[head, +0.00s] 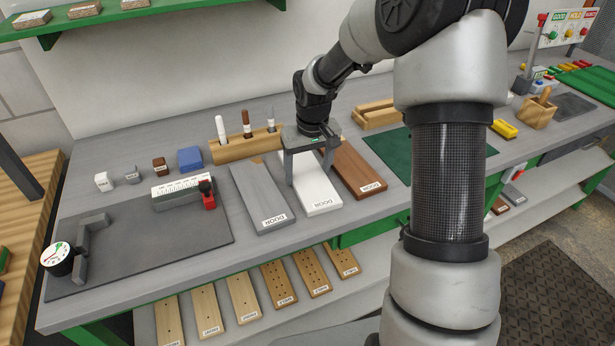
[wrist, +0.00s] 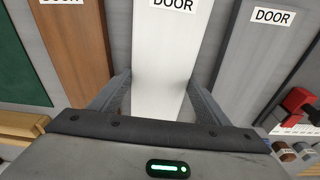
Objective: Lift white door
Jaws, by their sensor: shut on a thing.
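The white door (head: 317,195) is a flat white board with a DOOR label at its near end, between a grey door (head: 262,198) and a brown door (head: 356,172) on the bench. My gripper (head: 307,178) is over the white door from above, with one finger on each long side of it. In the wrist view my gripper (wrist: 160,95) has its fingers against both edges of the white door (wrist: 160,60), shut on it. I cannot tell whether the door is clear of the bench.
A wooden holder (head: 240,150) with several tools stands behind the doors. A dark mat (head: 140,250) with a red-tipped gauge block lies left. A green mat (head: 400,150) lies right. Several drilled wooden boards (head: 243,297) rest on the lower shelf.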

